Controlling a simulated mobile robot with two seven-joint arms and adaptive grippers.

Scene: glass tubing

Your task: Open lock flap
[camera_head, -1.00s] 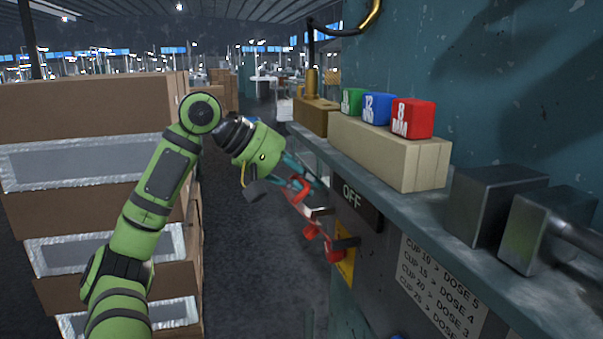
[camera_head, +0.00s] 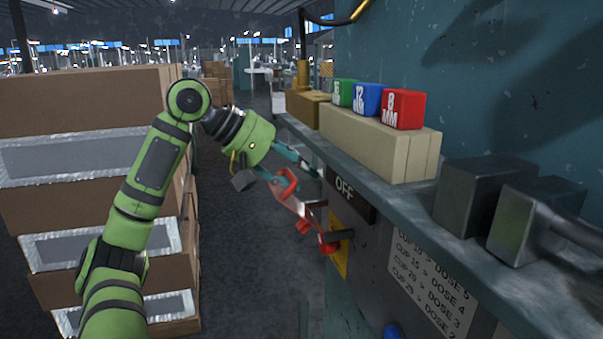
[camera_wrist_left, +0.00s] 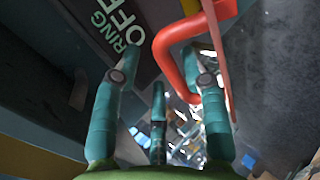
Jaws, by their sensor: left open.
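The lock flap (camera_head: 300,207) is a narrow pale panel with red parts, standing out from the machine front below the OFF sign. Its red handle (camera_head: 285,181) is at the upper end. Red lock parts (camera_head: 328,243) sit at the lower end by a yellow plate (camera_head: 340,258). My left gripper (camera_head: 287,163) is open at the handle. In the left wrist view the bent red handle (camera_wrist_left: 167,52) lies between the spread teal fingers of my left gripper (camera_wrist_left: 162,65), close to the right finger. Whether they touch is unclear. My right gripper is not in view.
A shelf ledge (camera_head: 400,203) runs along the machine, with a beige block (camera_head: 375,145), coloured cubes (camera_head: 403,108) and dark metal blocks (camera_head: 483,193) on it. Stacked cardboard boxes (camera_head: 85,105) stand at left. The aisle floor between is clear.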

